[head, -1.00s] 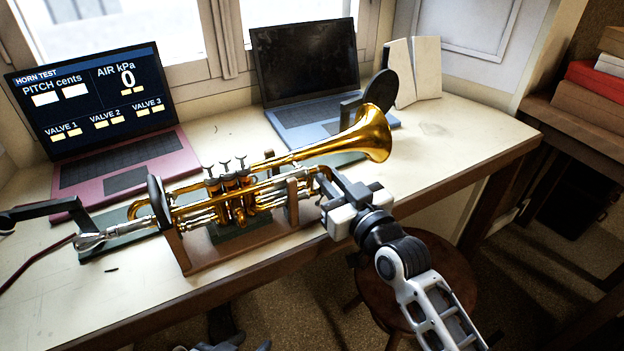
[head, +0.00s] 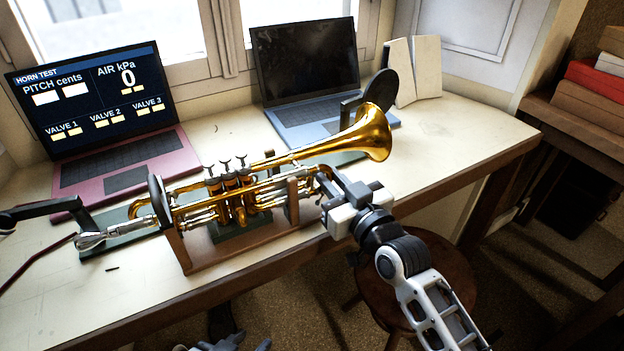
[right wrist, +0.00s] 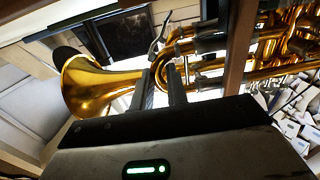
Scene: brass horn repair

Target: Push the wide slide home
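The brass horn (head: 236,190) lies in a wooden cradle (head: 215,262) on the bench, its bell (head: 374,134) to the right. The wide slide is the gold bow at the horn's right end; its curve shows in the right wrist view (right wrist: 164,61). My right gripper (head: 325,182) is at this bow. In the right wrist view its two dark fingers (right wrist: 161,80) stand close together with the bow's tube between them. How far the slide is out is hard to tell. My left gripper (head: 238,345) is mostly cut off at the bottom edge, away from the horn.
A pink laptop (head: 120,165) showing pitch, air and valve readings stands at back left. A blue laptop (head: 305,80) with a dark screen stands behind the horn. Dark padded stands (head: 378,90) are near the bell and mouthpiece. A stool (head: 440,275) is below the front edge.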

